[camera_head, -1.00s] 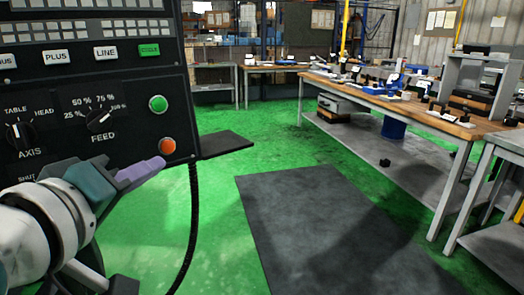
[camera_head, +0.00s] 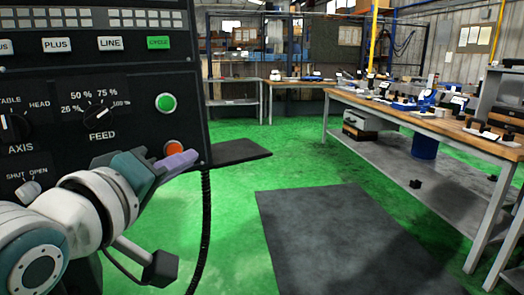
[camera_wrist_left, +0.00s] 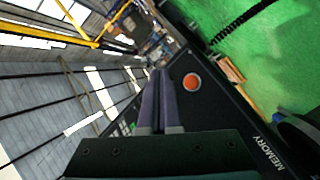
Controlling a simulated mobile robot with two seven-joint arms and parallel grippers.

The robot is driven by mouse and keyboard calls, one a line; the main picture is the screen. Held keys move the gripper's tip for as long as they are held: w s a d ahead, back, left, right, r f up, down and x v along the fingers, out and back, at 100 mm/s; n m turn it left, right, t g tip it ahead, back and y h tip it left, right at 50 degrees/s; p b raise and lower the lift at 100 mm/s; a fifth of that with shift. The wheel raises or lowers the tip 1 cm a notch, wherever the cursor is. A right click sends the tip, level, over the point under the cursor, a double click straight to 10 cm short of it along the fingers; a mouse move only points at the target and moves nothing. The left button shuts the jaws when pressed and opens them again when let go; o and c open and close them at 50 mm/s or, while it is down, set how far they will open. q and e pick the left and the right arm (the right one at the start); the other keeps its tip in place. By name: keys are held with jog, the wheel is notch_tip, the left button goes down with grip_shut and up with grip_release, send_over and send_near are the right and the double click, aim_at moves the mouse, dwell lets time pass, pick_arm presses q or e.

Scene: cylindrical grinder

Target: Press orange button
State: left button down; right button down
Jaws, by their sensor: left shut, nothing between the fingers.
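The orange button (camera_head: 174,148) is a round button low on the right side of the black control panel (camera_head: 60,90). It is partly covered by my left gripper (camera_head: 178,163) in the head view. In the left wrist view the orange button (camera_wrist_left: 192,82) shows fully, just right of the shut fingers (camera_wrist_left: 160,95). The fingers are purple-grey, closed together and empty, and appear close to the panel. I cannot tell whether they touch it. My right gripper is in neither view.
A green button (camera_head: 165,103) sits above the orange one, beside the FEED knob (camera_head: 98,113). A dark shelf (camera_head: 240,151) juts out right of the panel, with a black cable (camera_head: 205,225) hanging below.

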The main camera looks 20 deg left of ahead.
aim_at(171, 153)
pick_arm(q)
jog(key=w+a+f+b, duration=0.1)
jog(key=w+a+b, duration=0.1)
jog(key=w+a, duration=0.2)
jog(key=shift+a, duration=0.8)
jog(key=shift+f, duration=0.1)
dwell(1.4)
jog(key=shift+w+a, duration=0.3)
